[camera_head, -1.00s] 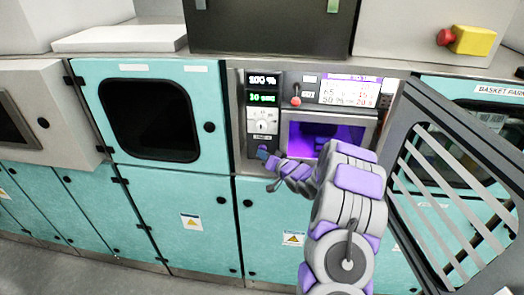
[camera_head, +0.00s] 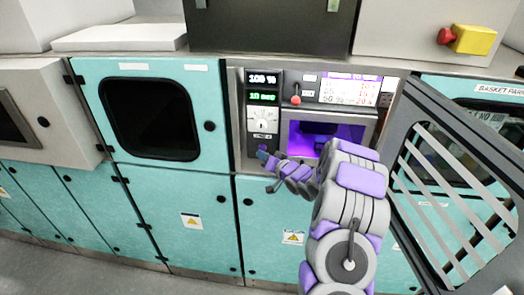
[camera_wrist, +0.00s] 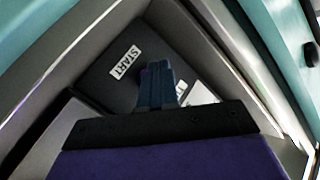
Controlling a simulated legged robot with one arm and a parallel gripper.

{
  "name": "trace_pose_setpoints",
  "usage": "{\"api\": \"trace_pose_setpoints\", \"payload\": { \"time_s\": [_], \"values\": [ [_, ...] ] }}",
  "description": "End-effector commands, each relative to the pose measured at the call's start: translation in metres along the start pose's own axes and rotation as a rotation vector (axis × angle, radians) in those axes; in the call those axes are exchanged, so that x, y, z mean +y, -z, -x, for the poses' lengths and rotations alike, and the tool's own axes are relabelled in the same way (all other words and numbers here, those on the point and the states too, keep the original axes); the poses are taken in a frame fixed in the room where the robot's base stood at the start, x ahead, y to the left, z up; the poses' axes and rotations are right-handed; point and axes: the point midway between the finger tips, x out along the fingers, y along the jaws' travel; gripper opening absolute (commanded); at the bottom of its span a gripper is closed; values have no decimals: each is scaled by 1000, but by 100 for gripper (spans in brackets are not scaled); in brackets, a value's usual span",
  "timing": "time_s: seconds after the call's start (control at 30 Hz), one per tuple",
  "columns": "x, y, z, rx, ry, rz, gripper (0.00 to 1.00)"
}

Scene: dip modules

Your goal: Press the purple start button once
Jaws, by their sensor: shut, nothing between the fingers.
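My gripper (camera_head: 262,154) is shut and empty, its dark blue fingers at the lower part of the black control panel. In the wrist view my gripper (camera_wrist: 157,72) points at the panel just right of a white START label (camera_wrist: 124,62). A sliver of purple, likely the start button (camera_wrist: 143,76), shows at the left edge of the fingers. The rest of it is hidden behind them. In the head view a small purple spot, likely the button (camera_head: 262,147), shows just above the fingertips. I cannot tell whether they touch it.
The panel has displays (camera_head: 263,79), a dial (camera_head: 263,119) and a red-knobbed lever (camera_head: 296,99). A purple-lit chamber (camera_head: 325,133) is open beside it. Its slatted door (camera_head: 455,185) stands open at the right. A closed teal door (camera_head: 150,110) with a dark window is at the left.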

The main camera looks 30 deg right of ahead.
Motion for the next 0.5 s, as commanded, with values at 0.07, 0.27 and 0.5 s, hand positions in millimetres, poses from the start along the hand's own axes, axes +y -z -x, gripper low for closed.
{"api": "trace_pose_setpoints", "payload": {
  "time_s": [0.07, 0.27, 0.5],
  "values": [
    [-2, -2, 3, 1, 0, -1, 0],
    [-3, -3, 5, 1, 0, 1, 0],
    [-4, -4, 6, 1, 0, 1, 0]
  ]
}}
